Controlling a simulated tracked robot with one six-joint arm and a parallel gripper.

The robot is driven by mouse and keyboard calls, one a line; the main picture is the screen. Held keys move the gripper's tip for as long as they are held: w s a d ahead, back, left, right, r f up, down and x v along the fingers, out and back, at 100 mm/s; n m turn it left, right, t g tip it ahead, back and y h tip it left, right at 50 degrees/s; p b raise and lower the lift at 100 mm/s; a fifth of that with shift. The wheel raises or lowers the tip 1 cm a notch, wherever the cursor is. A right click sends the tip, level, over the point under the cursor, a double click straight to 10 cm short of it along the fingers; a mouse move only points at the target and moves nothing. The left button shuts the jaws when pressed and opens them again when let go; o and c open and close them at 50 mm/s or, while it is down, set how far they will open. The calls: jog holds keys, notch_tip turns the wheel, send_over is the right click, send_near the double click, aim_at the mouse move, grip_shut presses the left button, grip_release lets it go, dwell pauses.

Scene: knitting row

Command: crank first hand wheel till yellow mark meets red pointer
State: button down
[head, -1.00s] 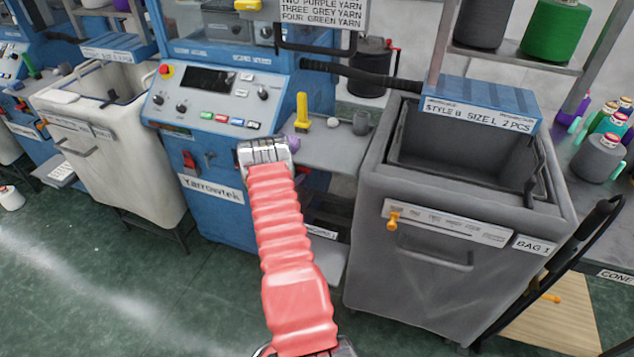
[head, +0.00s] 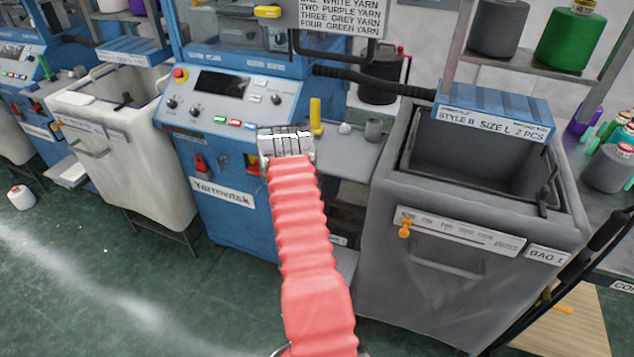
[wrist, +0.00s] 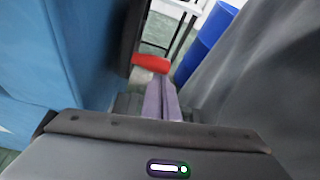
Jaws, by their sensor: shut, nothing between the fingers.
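My gripper (head: 286,145) is at the end of my red-sleeved arm, in front of the right part of the blue knitting machine (head: 226,205). The wrist view shows its purple fingers (wrist: 161,98) closed together with nothing between them. A red piece (wrist: 150,63) with a pale underside shows just beyond the fingertips; I cannot tell whether it touches them. A dark upright form (wrist: 132,40) stands by the blue machine side, and I cannot tell what it is. I cannot make out the hand wheel, its yellow mark or the red pointer; my arm covers part of the machine.
A grey bag bin (head: 455,240) stands close on the right, a white bin (head: 125,165) on the left. A yellow post (head: 316,115) and small cups stand on the shelf beside the machine. A blue drum (wrist: 205,42) shows ahead in the wrist view. The floor at left is open.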

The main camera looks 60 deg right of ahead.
jog(key=shift+f, duration=0.15)
jog(key=s+a+r, duration=0.1)
jog(key=s+a, duration=0.1)
jog(key=a, duration=0.7)
jog(key=shift+r, duration=0.25)
dwell(0.6)
dwell(0.6)
